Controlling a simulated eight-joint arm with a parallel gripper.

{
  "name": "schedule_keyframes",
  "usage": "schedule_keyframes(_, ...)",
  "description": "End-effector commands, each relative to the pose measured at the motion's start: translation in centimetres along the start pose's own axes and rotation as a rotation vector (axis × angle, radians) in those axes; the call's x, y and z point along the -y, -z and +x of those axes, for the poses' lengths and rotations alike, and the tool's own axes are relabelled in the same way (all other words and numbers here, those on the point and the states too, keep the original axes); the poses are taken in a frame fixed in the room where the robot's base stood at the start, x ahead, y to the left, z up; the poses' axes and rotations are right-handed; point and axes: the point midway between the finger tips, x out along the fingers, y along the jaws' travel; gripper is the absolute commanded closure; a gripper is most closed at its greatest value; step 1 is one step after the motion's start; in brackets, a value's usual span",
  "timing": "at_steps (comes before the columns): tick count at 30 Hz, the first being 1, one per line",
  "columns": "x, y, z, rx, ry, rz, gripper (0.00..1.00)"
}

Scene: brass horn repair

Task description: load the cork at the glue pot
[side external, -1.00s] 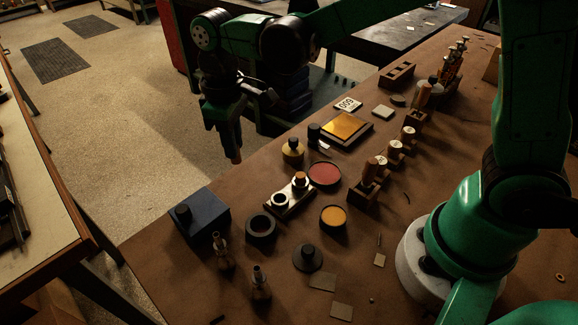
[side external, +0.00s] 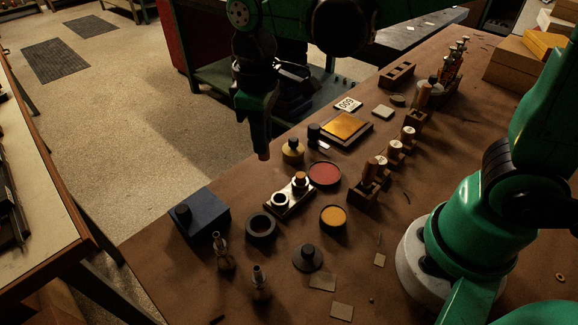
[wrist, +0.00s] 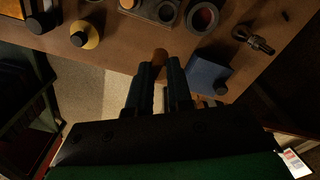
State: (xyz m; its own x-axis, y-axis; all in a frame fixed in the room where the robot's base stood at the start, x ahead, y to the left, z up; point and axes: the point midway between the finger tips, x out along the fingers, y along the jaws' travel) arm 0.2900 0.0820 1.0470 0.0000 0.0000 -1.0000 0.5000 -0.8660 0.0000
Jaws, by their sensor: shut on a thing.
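My gripper (side external: 261,148) is shut on a brown cork (side external: 263,156), whose end sticks out below the fingertips. In the wrist view the cork (wrist: 160,56) shows at the tips of my gripper (wrist: 160,70). The gripper points down, above and beyond the table's far edge, to the left of a squat yellow pot with a black cap (side external: 292,151). This pot (wrist: 86,37) also shows at upper left in the wrist view. Which vessel is the glue pot is not clear. An open red-filled tin (side external: 324,174) and an open amber-filled tin (side external: 333,217) stand nearby.
A small block with two round seats (side external: 289,200), a dark ring (side external: 261,228) and a blue box (side external: 208,215) stand near the edge. A row of wooden holders with corks (side external: 370,187) runs to the right. Metal valves (side external: 223,250) stand at the front.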

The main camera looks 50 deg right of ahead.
Motion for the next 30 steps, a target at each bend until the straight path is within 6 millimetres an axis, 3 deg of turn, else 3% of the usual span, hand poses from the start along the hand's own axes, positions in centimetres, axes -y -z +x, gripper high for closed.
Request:
schedule_keyframes(6,1.2,-5.9,-0.6,0.000,0.000,-0.001,1.00)
schedule_keyframes(13,2.2,-10.2,0.2,0.000,0.000,0.000,1.00)
schedule_keyframes(19,2.5,-11.7,0.9,0.000,0.000,0.000,1.00)
schedule_keyframes(30,2.5,-11.8,4.1,0.000,0.000,-0.001,1.00)
